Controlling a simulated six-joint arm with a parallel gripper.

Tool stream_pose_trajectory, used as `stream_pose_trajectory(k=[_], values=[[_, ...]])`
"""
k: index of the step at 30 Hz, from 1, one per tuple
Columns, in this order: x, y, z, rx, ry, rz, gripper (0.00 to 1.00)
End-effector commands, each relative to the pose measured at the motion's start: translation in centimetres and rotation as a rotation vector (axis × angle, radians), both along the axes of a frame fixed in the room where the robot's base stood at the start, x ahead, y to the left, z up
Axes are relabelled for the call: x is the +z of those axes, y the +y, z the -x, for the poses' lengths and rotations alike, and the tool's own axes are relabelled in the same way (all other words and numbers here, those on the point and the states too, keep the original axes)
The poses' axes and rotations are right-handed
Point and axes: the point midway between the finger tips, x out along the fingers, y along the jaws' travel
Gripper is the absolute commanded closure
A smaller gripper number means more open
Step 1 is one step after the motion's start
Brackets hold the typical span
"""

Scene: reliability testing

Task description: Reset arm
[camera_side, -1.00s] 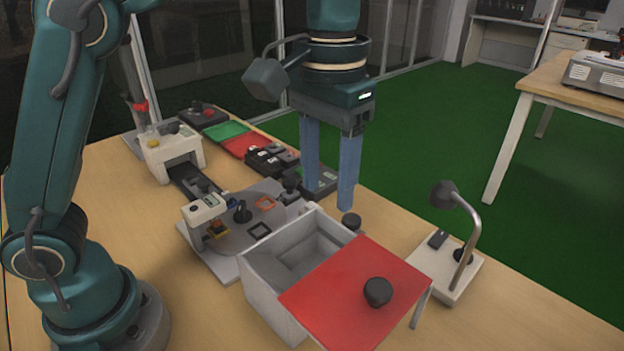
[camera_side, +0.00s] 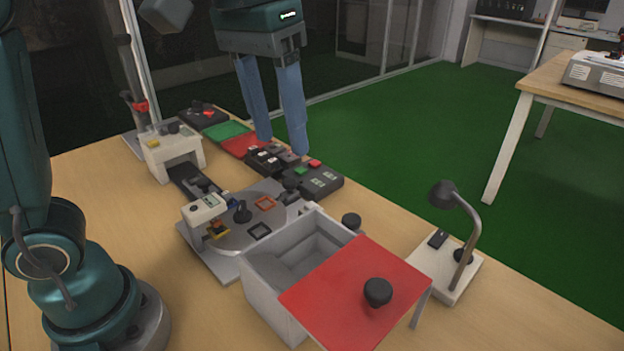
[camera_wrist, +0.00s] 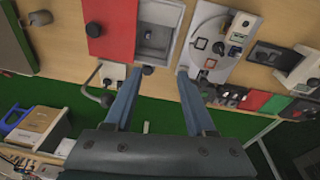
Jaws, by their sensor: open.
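My gripper (camera_side: 281,146) has two long blue fingers that hang apart with nothing between them. In the side view it is raised above the far edge of the table, in front of the black control boxes (camera_side: 318,181) from this angle. In the wrist view my gripper (camera_wrist: 155,73) also shows open and empty, with its fingers spread. The grey box (camera_side: 262,268) stands at the near side of the table, and its red lid (camera_side: 335,300) with a black knob is slid partly off, so the inside shows. It also shows in the wrist view (camera_wrist: 154,48).
A grey round-disc station (camera_side: 222,238) stands beside the box. A white machine (camera_side: 160,152) with a dark track is at the back left. Green (camera_side: 226,130) and red (camera_side: 240,146) pads lie along the far edge. A bent lamp (camera_side: 468,235) stands on the right. Bare table lies in front.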

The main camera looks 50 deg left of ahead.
Motion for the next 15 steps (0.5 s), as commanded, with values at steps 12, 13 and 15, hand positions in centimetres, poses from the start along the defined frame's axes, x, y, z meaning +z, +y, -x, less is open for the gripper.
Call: stream_pose_trajectory(k=[12,13,15], values=[[-3.3,4.5,6.5,0.025,-0.219,-0.007,0.45],[-3.8,4.7,6.9,0.023,-0.233,-0.011,0.45],[-5.2,5.0,7.6,0.014,-0.263,-0.02,0.45]])
